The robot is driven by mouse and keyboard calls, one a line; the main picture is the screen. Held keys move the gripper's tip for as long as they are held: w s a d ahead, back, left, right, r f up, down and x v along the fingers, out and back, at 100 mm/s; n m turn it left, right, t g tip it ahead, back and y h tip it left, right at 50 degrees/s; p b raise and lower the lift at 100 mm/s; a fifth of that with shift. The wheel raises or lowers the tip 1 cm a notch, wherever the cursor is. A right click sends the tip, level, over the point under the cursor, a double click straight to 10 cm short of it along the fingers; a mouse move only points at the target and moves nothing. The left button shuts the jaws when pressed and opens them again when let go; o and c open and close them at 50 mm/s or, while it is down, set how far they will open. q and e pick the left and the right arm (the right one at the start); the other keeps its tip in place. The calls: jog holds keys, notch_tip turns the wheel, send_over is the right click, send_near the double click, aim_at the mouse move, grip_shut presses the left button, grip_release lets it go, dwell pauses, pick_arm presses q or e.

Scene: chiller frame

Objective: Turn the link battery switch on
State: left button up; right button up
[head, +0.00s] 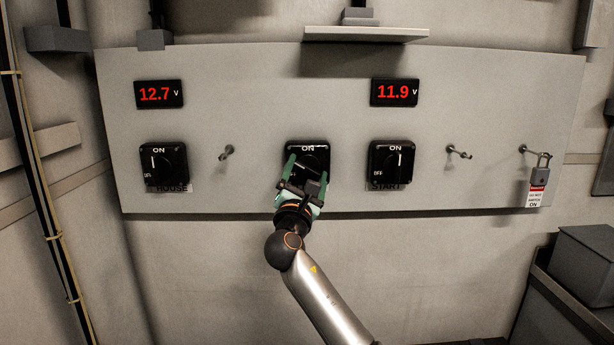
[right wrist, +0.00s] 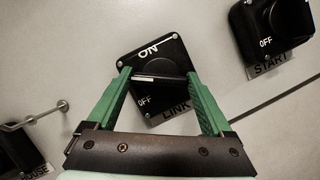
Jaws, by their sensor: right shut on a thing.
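The link battery switch is a square black rotary switch (head: 307,147) in the middle of the panel, with ON at its top. In the right wrist view its black housing (right wrist: 165,62) shows ON above, OFF at lower left and a LINK label below. My right gripper (head: 304,178) has green fingers and is shut on the switch's knob, also seen in the right wrist view (right wrist: 158,78). One finger is on each side of the knob. The fingers hide part of it, so I cannot tell exactly where its pointer stands. My left gripper is not in view.
The HOUSE switch (head: 164,163) is at left, under a 12.7 V display (head: 159,94). The START switch (head: 391,162) is close at right, under an 11.9 V display (head: 394,92). Pegs stick out of the panel; the rightmost carries a padlock (head: 539,176) and tag (head: 535,196).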

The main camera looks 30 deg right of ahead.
jog(key=m+g, duration=0.1)
jog(key=m, duration=0.2)
jog(key=m+g, duration=0.1)
jog(key=m, duration=0.3)
jog(key=shift+w+a+r+g+p, duration=0.1)
jog(key=shift+g+p, duration=0.2)
jog(key=shift+g, duration=0.1)
jog(key=m+g+p, duration=0.1)
jog(key=m, duration=0.2)
jog(key=shift+r, duration=0.1)
jog(key=shift+m+g, duration=0.4)
jog(key=shift+m, duration=0.4)
jog(key=shift+m+p, duration=0.55)
jog(key=shift+m, duration=0.15)
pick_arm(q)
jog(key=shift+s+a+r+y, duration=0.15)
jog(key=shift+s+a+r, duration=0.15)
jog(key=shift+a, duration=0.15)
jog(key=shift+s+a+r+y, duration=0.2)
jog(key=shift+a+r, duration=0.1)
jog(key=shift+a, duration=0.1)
pick_arm(e)
jog(key=shift+m+y, duration=0.3)
jog(key=shift+g, duration=0.3)
